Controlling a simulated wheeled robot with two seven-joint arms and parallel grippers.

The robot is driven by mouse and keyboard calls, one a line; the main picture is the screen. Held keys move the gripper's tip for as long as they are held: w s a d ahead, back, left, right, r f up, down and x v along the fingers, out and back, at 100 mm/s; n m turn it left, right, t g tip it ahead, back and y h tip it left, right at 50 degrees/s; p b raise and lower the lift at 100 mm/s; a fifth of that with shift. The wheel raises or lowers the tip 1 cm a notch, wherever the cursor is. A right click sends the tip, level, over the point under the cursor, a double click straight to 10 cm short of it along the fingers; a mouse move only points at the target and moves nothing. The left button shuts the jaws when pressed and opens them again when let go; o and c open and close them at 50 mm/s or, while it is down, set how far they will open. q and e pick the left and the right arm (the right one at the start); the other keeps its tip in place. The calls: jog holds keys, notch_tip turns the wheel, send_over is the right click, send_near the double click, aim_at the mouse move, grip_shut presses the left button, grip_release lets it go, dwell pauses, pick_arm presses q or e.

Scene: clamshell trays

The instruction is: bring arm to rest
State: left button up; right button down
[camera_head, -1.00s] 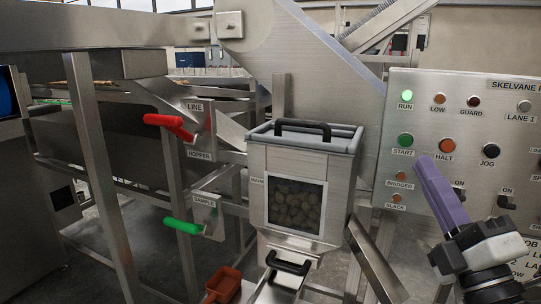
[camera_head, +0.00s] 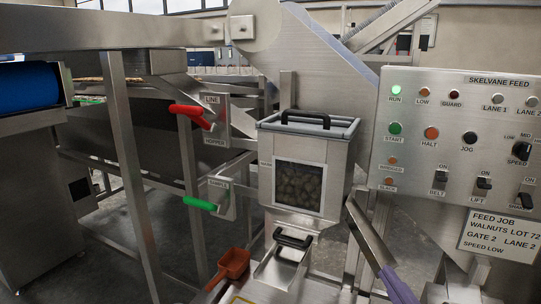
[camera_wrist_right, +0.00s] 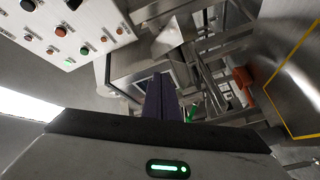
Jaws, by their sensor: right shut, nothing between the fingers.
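My right gripper (camera_head: 399,287) shows at the bottom edge of the head view as a purple finger part, in front of the metalwork below the control panel (camera_head: 420,146). It is low and apart from the panel's buttons. In the right wrist view its purple fingers (camera_wrist_right: 160,98) are together with nothing between them, pointing toward the hopper (camera_wrist_right: 128,72). The rest of my right arm is out of the head view. My left gripper does not show.
A walnut hopper (camera_head: 300,150) with a window stands in the middle. A red lever (camera_head: 192,116), a green lever (camera_head: 200,203) and an orange scoop (camera_head: 232,265) are to its left. A metal chute (camera_head: 282,268) sits under the hopper. A job card (camera_head: 500,233) hangs below the panel.

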jog(key=s+a+f+m+g, duration=0.2)
jog(key=s+f, duration=0.5)
jog(key=f, duration=0.4)
jog(key=s+a+f+m+g, duration=0.2)
jog(key=s+f+m+g, duration=0.2)
jog(key=f, duration=0.7)
jog(key=s+a+f+m+g, duration=0.2)
jog(key=s+f+m, duration=0.3)
jog(key=s+f, duration=0.6)
jog(key=shift+s+a+f+m+g+h, duration=0.2)
jog(key=shift+s+m+g+h, duration=0.15)
jog(key=shift+g, duration=0.55)
